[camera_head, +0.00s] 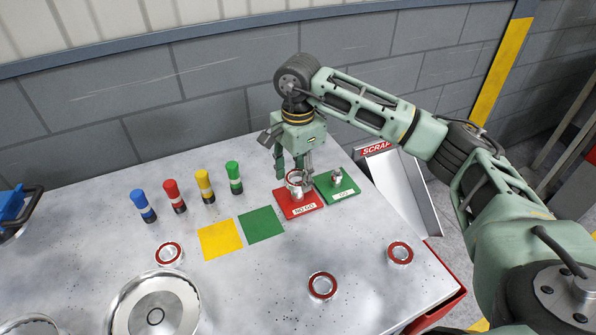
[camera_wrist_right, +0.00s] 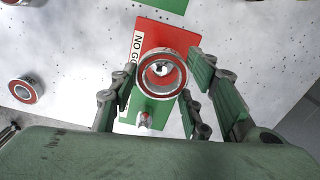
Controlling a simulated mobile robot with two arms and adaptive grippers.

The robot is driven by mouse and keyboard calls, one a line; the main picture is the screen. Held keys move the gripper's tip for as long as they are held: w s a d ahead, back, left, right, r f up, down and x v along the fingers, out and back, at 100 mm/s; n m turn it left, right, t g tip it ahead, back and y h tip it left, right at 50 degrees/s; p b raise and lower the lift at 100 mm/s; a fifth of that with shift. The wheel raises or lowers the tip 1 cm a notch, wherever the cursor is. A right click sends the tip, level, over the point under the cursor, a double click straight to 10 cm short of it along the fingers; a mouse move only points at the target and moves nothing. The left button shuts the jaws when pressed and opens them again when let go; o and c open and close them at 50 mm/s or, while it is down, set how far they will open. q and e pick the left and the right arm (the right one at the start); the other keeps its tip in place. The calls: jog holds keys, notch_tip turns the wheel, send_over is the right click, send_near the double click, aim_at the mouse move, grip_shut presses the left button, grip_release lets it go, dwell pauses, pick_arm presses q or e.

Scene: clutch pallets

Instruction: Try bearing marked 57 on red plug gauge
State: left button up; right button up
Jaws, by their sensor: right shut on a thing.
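My right gripper (camera_head: 296,175) is shut on a bearing (camera_head: 294,177) with a red ring face. It holds the bearing over the red plug gauge plate (camera_head: 300,207), labelled NO GO. No number on the bearing is readable. My left gripper is not in view.
The green GO gauge (camera_head: 345,193) stands right beside the red one. Loose bearings lie on the table (camera_head: 169,253) (camera_head: 322,286) (camera_head: 400,252). Several coloured markers (camera_head: 204,186) stand behind the yellow (camera_head: 220,240) and green (camera_head: 261,225) squares. A scrap chute (camera_head: 400,195) is at the right edge.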

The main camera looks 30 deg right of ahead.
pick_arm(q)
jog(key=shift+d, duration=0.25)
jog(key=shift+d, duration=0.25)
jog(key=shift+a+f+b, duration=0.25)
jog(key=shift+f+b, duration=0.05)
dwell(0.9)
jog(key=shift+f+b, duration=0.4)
pick_arm(e)
jog(key=shift+f, duration=0.4)
jog(key=o, duration=1.5)
jog(key=shift+o, duration=0.4)
jog(key=o, duration=0.5)
